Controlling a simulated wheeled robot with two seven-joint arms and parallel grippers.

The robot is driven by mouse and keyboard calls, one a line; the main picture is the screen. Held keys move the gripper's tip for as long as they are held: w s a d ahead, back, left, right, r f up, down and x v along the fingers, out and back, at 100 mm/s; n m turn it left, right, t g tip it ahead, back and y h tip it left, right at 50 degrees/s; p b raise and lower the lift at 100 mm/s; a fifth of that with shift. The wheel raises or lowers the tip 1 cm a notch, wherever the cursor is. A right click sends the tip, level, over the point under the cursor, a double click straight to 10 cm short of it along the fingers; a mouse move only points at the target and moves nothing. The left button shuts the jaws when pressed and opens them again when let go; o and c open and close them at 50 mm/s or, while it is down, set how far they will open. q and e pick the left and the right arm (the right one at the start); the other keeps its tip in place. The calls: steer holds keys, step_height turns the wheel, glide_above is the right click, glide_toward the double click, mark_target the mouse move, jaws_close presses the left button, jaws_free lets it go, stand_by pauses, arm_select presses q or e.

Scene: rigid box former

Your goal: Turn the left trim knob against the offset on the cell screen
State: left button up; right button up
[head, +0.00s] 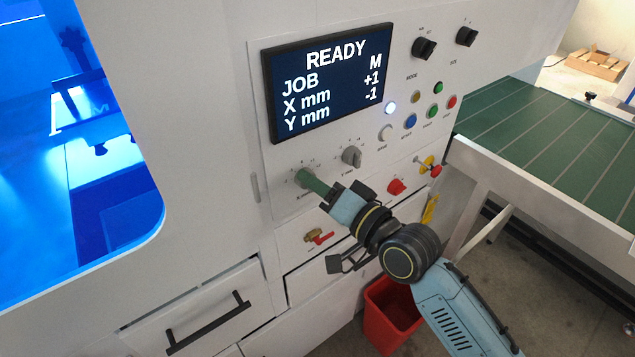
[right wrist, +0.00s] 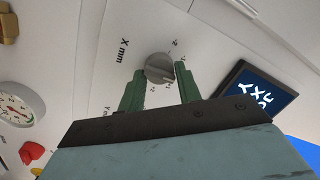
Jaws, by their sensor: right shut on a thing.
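The cell screen (head: 328,82) reads READY, JOB M, X mm +1 and Y mm -1. The left trim knob (head: 301,178) is a grey knob on the white panel below the screen, mostly hidden by my fingers in the head view. In the right wrist view the knob (right wrist: 158,67), labelled X mm, sits between the green fingertips. My right gripper (head: 309,180) is shut on this knob; its fingers also show in the right wrist view (right wrist: 160,72). The right trim knob (head: 352,156) is free beside it. My left gripper is not in view.
Coloured buttons (head: 411,120), two black selector knobs (head: 424,47) and a red knob (head: 396,186) are on the panel. A red-handled valve (head: 318,237) and drawers (head: 208,310) are below. A green conveyor (head: 545,135) stands right, a red bin (head: 385,310) below.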

steer(key=shift+s+n+g+h+p, duration=0.1)
steer(key=shift+n+g+h+p, duration=0.25)
steer(key=shift+n+p, duration=2.8)
steer(key=shift+n, duration=0.35)
steer(key=o, duration=1)
steer(key=shift+r, duration=0.1)
steer(key=shift+c, duration=0.2)
steer(key=v, duration=1.3)
steer(key=shift+s+b, duration=0.25)
steer(key=shift+b, duration=0.1)
